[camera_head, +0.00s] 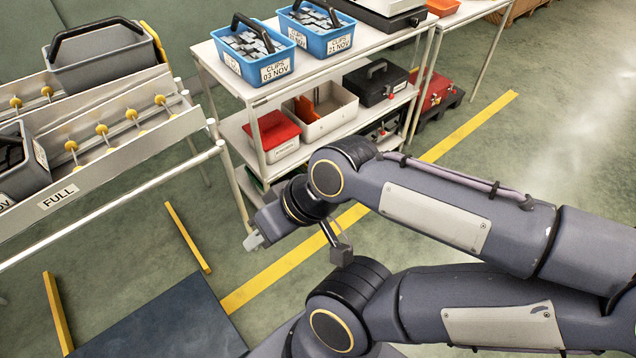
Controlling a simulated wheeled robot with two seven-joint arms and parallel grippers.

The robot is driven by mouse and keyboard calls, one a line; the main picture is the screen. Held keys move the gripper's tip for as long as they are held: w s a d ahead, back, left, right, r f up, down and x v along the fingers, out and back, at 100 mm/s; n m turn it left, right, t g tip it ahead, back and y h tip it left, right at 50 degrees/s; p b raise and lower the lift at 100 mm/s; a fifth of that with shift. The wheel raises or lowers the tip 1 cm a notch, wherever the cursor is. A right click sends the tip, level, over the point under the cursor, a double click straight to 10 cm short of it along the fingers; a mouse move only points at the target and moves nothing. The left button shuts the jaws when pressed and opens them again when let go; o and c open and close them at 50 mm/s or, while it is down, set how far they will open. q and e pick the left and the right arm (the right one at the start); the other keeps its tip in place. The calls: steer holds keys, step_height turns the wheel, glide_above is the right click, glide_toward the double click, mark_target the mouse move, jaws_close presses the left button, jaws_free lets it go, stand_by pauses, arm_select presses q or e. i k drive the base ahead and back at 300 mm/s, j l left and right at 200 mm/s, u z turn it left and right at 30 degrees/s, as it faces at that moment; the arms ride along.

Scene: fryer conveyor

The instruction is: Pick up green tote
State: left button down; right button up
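I see no tote that is clearly green. A small dark green edge (256,183) shows low on the left of the rack, mostly hidden, and I cannot tell what it belongs to. Two blue totes of clips, a left one (262,73) and a right one (325,40), stand on the rack's top shelf with black handles. My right gripper (298,248) is in front of the rack, below its lower shelf in the picture. Its two fingers are spread wide with nothing between them. My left gripper is not in view.
The white rack (292,88) has a red-lidded box (273,132), a white bin (328,115) and a black case (376,82) on its lower shelf. At left, a sloped conveyor marked FULL (110,165) carries grey totes (105,58). Yellow-lined floor (480,125) is clear at right.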

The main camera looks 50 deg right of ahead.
mark_target(252, 178)
steer(key=l+z, duration=0.2)
steer(key=z, duration=0.3)
steer(key=l+z, duration=0.2)
steer(key=z, duration=0.25)
steer(key=l+z, duration=0.15)
steer(key=z, duration=0.35)
steer(key=i+l, duration=0.15)
